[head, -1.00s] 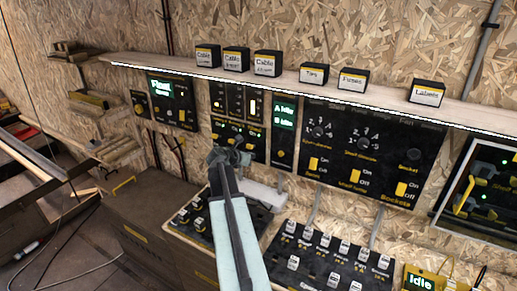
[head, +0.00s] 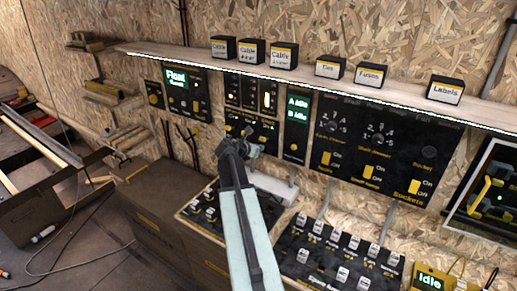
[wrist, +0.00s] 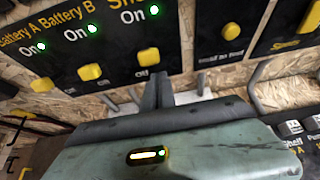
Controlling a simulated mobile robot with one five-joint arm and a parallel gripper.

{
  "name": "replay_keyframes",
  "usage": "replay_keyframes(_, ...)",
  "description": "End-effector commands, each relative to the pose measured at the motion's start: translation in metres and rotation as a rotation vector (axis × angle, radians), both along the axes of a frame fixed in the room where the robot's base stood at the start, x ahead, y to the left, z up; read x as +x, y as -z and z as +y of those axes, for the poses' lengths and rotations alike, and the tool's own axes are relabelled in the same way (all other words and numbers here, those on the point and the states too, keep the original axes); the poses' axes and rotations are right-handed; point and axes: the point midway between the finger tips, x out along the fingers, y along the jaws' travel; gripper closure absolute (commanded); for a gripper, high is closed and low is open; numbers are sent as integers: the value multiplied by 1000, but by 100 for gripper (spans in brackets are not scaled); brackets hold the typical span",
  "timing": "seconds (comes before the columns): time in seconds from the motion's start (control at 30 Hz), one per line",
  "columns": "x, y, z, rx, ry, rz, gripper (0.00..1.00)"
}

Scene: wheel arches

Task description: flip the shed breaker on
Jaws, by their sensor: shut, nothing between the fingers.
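The breaker panel (head: 262,128) is black with yellow lettering, on the chipboard wall below the shelf. The wrist view shows its breakers marked Battery A, Battery B and, partly cut off, "She". The shed breaker's yellow switch (wrist: 145,56) sits under its "On" label, with a lit green lamp (wrist: 154,10) beside that label. The Battery A switch (wrist: 42,85) and Battery B switch (wrist: 90,72) also have lit green lamps above. My gripper (head: 240,146) is shut and empty, in front of the panel's lower part.
A black panel (head: 296,128) with a green screen is to the right, beside the large socket panel (head: 345,150). Sloped switch boxes (head: 338,250) stand below. The shelf (head: 310,82) with labelled boxes runs above.

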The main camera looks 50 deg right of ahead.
Motion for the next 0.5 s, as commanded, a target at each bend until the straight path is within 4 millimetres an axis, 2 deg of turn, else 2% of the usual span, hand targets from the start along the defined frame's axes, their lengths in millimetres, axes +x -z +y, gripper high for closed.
replay_keyframes(0.03,0,13,4,0,-1,0,100)
replay_keyframes(0.2,0,40,16,0,-3,-1,100)
replay_keyframes(0.3,-2,12,29,-1,-4,0,100)
replay_keyframes(0.5,-5,-16,55,0,-3,-1,100)
